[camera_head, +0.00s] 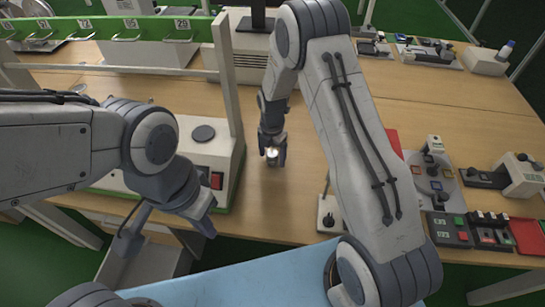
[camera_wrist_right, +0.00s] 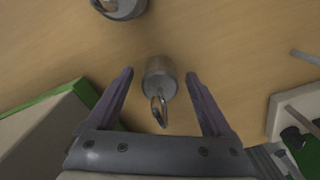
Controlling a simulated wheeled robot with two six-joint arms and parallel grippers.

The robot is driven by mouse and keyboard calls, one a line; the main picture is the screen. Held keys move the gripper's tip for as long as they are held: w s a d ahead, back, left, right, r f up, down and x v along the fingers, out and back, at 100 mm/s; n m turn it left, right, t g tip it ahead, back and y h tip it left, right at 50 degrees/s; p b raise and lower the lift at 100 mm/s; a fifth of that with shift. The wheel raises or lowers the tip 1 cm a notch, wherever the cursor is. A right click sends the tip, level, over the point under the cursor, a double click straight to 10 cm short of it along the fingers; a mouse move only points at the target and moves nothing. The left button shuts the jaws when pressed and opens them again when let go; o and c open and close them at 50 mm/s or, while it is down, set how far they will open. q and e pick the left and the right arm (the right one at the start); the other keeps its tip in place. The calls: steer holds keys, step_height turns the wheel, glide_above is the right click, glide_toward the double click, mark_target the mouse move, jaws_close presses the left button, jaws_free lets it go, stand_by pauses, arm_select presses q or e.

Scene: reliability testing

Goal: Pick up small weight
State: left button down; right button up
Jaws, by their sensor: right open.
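The small weight is a grey metal cylinder with a hook on top. It shows in the right wrist view (camera_wrist_right: 160,68), upright on the wooden table between the fingers of my right gripper (camera_wrist_right: 158,76). The fingers are open, with a gap on each side of the weight. In the head view, my right gripper (camera_head: 272,150) points down at the table's middle and mostly hides the weight. My left gripper (camera_head: 198,212) hangs at the table's front edge, away from the weight; its fingers are not clear.
A larger hooked weight (camera_wrist_right: 124,8) stands beyond the small one. A white device with a red switch (camera_head: 217,180) and a green-topped rack (camera_head: 110,28) are at left. A lever box (camera_head: 329,214) and control panels (camera_head: 447,229) are at right.

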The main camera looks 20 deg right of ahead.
steer(key=shift+c, duration=0.3)
jaws_close()
steer(key=shift+r, duration=0.1)
